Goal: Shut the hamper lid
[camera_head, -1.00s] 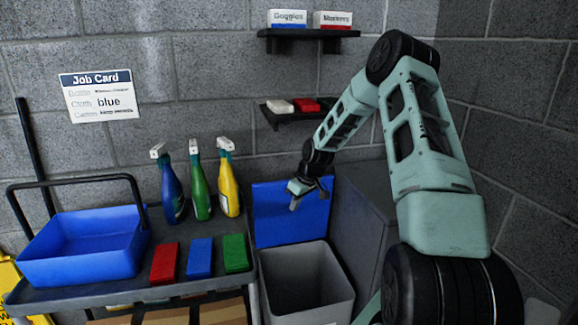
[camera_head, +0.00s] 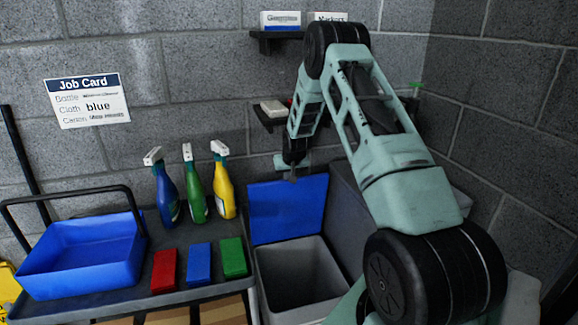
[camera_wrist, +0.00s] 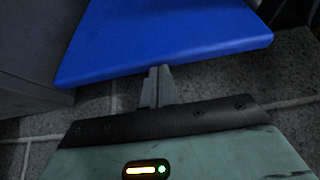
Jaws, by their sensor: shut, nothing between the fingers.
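The hamper (camera_head: 301,277) is a grey bin standing to the right of the cart, its top open. Its blue lid (camera_head: 288,212) stands raised, about upright, at the bin's back edge near the wall. My gripper (camera_head: 292,178) is shut and empty at the lid's upper edge in the head view. In the wrist view the shut fingers (camera_wrist: 156,85) point at the near edge of the blue lid (camera_wrist: 165,40), very close to it. I cannot tell whether they touch it.
A cart (camera_head: 120,300) at left holds a blue tray (camera_head: 85,265), spray bottles (camera_head: 195,190) and red, blue (camera_head: 199,264) and green cloths. Wall shelves (camera_head: 275,42) hang above. A grey cabinet (camera_head: 345,215) stands right of the lid.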

